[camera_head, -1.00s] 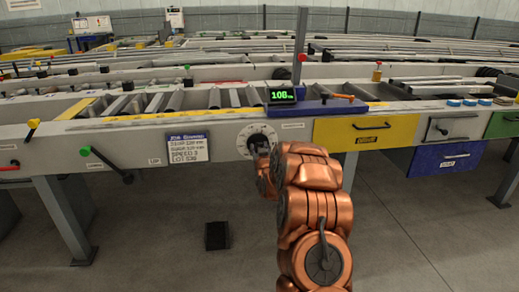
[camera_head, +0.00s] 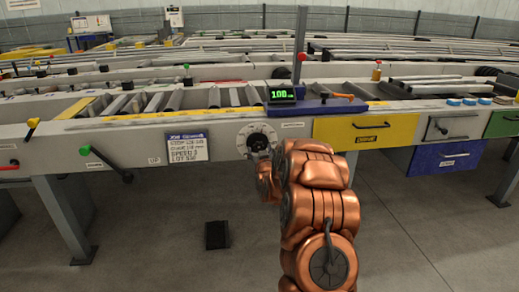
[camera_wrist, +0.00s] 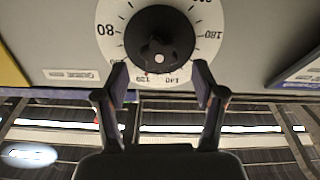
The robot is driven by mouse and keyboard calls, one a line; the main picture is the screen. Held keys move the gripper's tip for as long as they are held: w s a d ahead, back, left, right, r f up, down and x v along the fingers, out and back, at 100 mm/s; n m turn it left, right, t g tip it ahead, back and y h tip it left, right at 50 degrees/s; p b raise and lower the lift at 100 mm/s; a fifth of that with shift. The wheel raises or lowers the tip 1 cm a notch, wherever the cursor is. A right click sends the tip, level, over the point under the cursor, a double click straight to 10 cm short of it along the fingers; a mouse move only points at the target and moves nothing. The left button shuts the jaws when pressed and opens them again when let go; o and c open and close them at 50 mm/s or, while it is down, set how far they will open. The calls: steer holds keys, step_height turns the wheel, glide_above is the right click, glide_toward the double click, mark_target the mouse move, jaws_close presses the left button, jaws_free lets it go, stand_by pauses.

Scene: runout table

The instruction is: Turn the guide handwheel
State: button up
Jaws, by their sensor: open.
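The guide handwheel is a dark round knob (camera_wrist: 160,40) on a pale dial (camera_wrist: 205,22) with printed numbers, near the top of the wrist view. In the head view the dial (camera_head: 257,130) sits on the front of the grey runout table (camera_head: 130,143), and my arm partly covers the knob. My gripper (camera_wrist: 160,80) is open in the wrist view, with its fingertips apart beside the knob's lower edge. I cannot tell whether they touch it. A small display (camera_head: 282,93) with green digits, apparently 100, stands above the dial.
A white notice (camera_head: 186,147) is left of the dial. A green-knobbed lever (camera_head: 106,161) is farther left. A yellow drawer (camera_head: 365,131) and a blue bin (camera_head: 446,157) are to the right. A dark block (camera_head: 216,235) lies on the otherwise open floor.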

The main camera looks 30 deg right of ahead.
steer(key=v, duration=0.9)
steer(key=shift+s, duration=0.25)
steer(key=shift+a, duration=0.1)
steer(key=s+a+r+n+g+y+p, duration=0.1)
steer(key=s+a+r+g+y+p, duration=0.25)
steer(key=s+a+r+p, duration=0.45)
steer(key=s+a+r+n+g+y+p, duration=0.2)
steer(key=s+a+r+g+y+p, duration=0.25)
steer(key=a, duration=0.65)
steer(key=s+a+r+g+p, duration=0.3)
steer(key=s+r+p, duration=0.2)
steer(key=s, duration=0.6)
steer(key=s+a+r+g+p, duration=0.3)
steer(key=s+r+g+p, duration=0.1)
steer(key=s, duration=0.8)
steer(key=s+a+r+g+h+p, duration=0.1)
steer(key=s+a+r+g+p, duration=0.2)
steer(key=s, duration=0.9)
step_height(320, 180, up, 4)
steer(key=p, duration=0.3)
steer(key=shift+s+n, duration=0.15)
steer(key=shift+n, duration=0.15)
steer(key=shift+s+a, duration=0.1)
steer(key=shift+s, duration=0.05)
steer(key=shift+c, duration=0.3)
